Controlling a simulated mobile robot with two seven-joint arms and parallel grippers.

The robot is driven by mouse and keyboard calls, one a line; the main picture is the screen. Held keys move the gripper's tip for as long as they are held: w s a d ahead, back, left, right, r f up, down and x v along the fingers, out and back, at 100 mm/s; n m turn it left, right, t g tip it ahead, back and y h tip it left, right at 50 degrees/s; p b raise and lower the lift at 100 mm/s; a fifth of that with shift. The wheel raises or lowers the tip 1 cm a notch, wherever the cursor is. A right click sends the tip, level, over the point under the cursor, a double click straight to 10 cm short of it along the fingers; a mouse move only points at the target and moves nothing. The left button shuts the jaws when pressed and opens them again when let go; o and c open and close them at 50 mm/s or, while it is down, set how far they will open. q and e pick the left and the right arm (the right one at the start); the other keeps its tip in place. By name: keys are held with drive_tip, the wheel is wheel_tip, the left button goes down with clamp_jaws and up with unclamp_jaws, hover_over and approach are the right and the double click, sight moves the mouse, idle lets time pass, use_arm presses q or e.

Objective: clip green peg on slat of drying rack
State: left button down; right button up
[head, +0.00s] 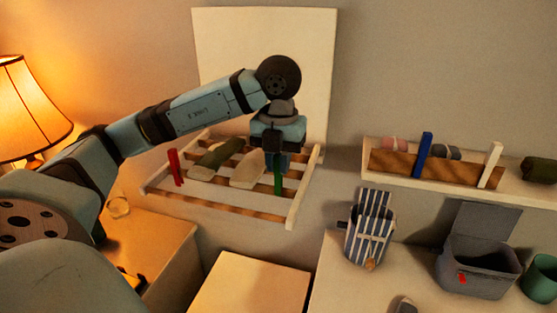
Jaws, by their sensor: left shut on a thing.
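The wooden drying rack (290,213) is mounted on the wall in the middle of the head view, with several slats across a pale frame. My left gripper (278,160) reaches over it from above and points down. It is shut on the green peg (278,183), which is upright at the rack's right part, in front of or at a slat. I cannot tell whether the peg straddles the slat or only overlaps it in the picture. The peg's top is hidden by the gripper. My right gripper is not in view.
On the rack are a red peg (175,168), a green cloth item (215,158) and a beige one (248,170). At right, a shelf (400,181) holds blue (424,155) and white pegs (490,165). Below are a striped bag (370,228) and a grey bin (480,265). A lit lamp (30,105) stands left.

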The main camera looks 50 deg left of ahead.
use_arm(q)
drive_tip(key=shift+f+b, duration=1.15)
drive_tip(key=shift+f, duration=0.35)
drive_tip(key=c, duration=1)
unclamp_jaws()
wheel_tip(320, 180, up, 13)
drive_tip(key=p, duration=0.3)
drive_tip(key=shift+r+p, duration=0.1)
drive_tip(key=shift+p, duration=0.25)
drive_tip(key=shift+r, duration=0.35)
